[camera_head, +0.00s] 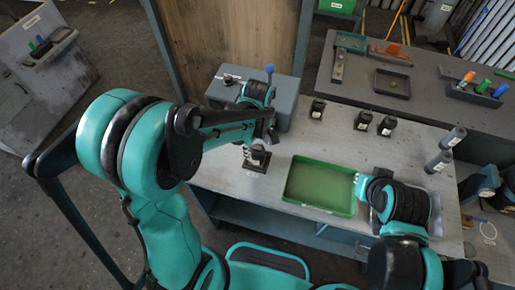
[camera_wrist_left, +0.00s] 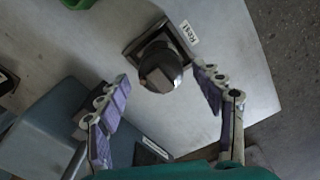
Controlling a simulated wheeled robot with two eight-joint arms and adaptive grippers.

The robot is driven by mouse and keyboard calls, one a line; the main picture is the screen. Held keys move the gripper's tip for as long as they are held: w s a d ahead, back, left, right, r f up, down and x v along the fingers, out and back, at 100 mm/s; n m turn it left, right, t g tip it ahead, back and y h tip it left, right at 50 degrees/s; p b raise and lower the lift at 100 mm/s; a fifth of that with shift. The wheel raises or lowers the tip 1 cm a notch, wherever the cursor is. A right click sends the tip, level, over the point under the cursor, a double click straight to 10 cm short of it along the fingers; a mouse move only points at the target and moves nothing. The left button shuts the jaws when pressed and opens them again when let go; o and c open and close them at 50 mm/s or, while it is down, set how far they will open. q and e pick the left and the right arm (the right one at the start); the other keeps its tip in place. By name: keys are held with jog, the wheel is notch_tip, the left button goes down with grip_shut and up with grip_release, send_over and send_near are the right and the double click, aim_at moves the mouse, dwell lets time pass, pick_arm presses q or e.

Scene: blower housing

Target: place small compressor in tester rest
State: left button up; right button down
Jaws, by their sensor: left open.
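The small compressor (camera_wrist_left: 160,68), a dark rounded cylinder, stands at the square dark tester rest (camera_wrist_left: 133,47), which has a white label reading REST beside it. The rest also shows in the head view (camera_head: 256,168), on the grey bench below my left wrist. I cannot tell whether the compressor is fully seated. My left gripper (camera_wrist_left: 161,76) is open, its purple-padded fingers on either side of the compressor with visible gaps. In the head view my left gripper (camera_head: 256,149) is partly hidden by its arm. My right gripper (camera_head: 358,183) is at the green tray's right edge; its jaws are unclear.
A green tray (camera_head: 293,194) lies on the bench right of the rest. A grey tester box (camera_head: 285,97) with a blue-topped lever is behind. Several dark labelled parts (camera_head: 317,108) and grey cylinders (camera_head: 438,161) stand to the right. Bench between box and tray is mostly clear.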

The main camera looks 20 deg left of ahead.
pick_arm(q)
notch_tip(320, 180, up, 8)
jog(key=shift+r+p, duration=0.25)
jog(key=shift+p, duration=0.75)
jog(key=shift+r, duration=0.35)
jog(key=s+a+r+m+t, duration=0.4)
jog(key=s+m+t, duration=0.3)
jog(key=s+m, duration=0.3)
jog(key=shift+s+a+r+m, duration=0.15)
jog(key=shift+a+r+m, duration=0.25)
jog(key=shift+r+m, duration=0.65)
jog(key=shift+f, duration=0.25)
notch_tip(320, 180, down, 9)
jog(key=b, duration=0.8)
jog(key=shift+r+b, duration=0.2)
jog(key=shift+b, duration=0.15)
